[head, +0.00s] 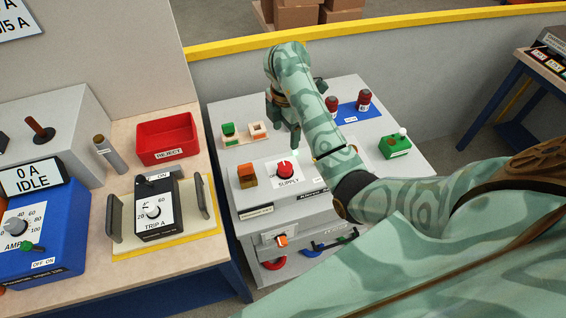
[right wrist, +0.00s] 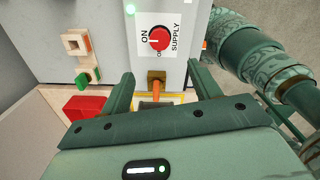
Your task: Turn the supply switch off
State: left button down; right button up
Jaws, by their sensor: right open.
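The supply switch (head: 285,169) is a red round knob on a white plate marked SUPPLY, on top of the grey cabinet. In the right wrist view the knob (right wrist: 159,39) shows a white mark on the side towards the word ON; the other lettering is partly hidden. My right gripper (head: 283,128) is above the cabinet top, behind the knob in the head view. Its jaws (right wrist: 160,70) are open and empty in the right wrist view, with the knob beyond the fingertips and apart from them. My left gripper is not in view.
An orange block (head: 246,176) stands left of the knob. A bench with a red tray (head: 167,139) stands left.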

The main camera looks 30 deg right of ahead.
aim_at(286, 166)
notch_tip(286, 166, down, 14)
jog(key=b, duration=0.5)
jog(key=shift+w+f, duration=0.1)
jog(key=shift+f, duration=0.05)
jog(key=shift+c, duration=0.3)
jog(key=shift+d, duration=0.1)
jog(key=c, duration=0.9)
